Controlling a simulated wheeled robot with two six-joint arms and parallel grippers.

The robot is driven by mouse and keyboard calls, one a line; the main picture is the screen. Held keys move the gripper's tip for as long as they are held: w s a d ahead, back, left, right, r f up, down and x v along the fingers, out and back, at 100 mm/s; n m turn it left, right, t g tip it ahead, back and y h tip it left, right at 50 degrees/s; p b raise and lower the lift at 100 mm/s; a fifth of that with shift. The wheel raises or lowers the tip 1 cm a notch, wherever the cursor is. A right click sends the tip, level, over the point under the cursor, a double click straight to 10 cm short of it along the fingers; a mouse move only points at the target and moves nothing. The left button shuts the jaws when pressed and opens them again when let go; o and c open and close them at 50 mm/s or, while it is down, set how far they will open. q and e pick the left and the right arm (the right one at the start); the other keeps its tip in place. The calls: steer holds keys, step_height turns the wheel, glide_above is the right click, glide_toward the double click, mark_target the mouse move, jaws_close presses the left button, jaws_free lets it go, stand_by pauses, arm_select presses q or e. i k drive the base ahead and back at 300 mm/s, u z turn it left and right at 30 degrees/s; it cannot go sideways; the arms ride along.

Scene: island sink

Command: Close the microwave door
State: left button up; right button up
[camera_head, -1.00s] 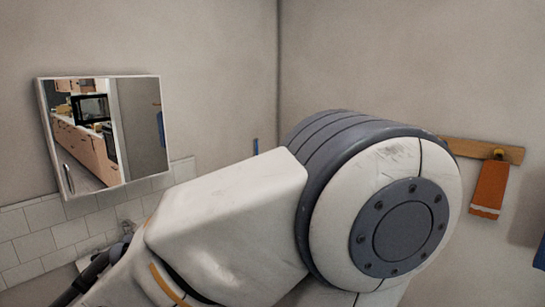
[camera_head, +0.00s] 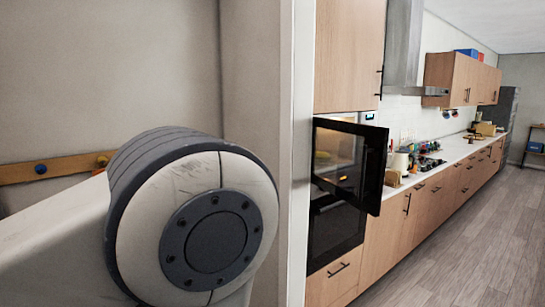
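The microwave (camera_head: 330,162) is built into a tall wooden cabinet, right of the middle of the head view. Its dark door (camera_head: 373,165) stands partly open and swings out toward the right. The inside is lit, and a yellowish item shows faintly within. A large white and grey joint of my arm (camera_head: 205,225) fills the lower left. Neither gripper is in view, so I cannot see what they hold. The microwave is some distance off, beyond a white wall edge.
A white wall edge (camera_head: 296,150) stands between my arm and the kitchen. A dark oven front (camera_head: 335,232) is below the microwave. A long counter (camera_head: 450,155) with several items runs back to the right. The wooden floor (camera_head: 460,255) at the right is clear.

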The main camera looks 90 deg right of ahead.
mark_target(376, 139)
steer(key=z, duration=1.4)
steer(key=k, duration=1.1)
steer(key=z, duration=1.25)
steer(key=i, duration=1.65)
steer(key=z, duration=0.35)
steer(key=k, duration=0.35)
steer(key=u, duration=0.7)
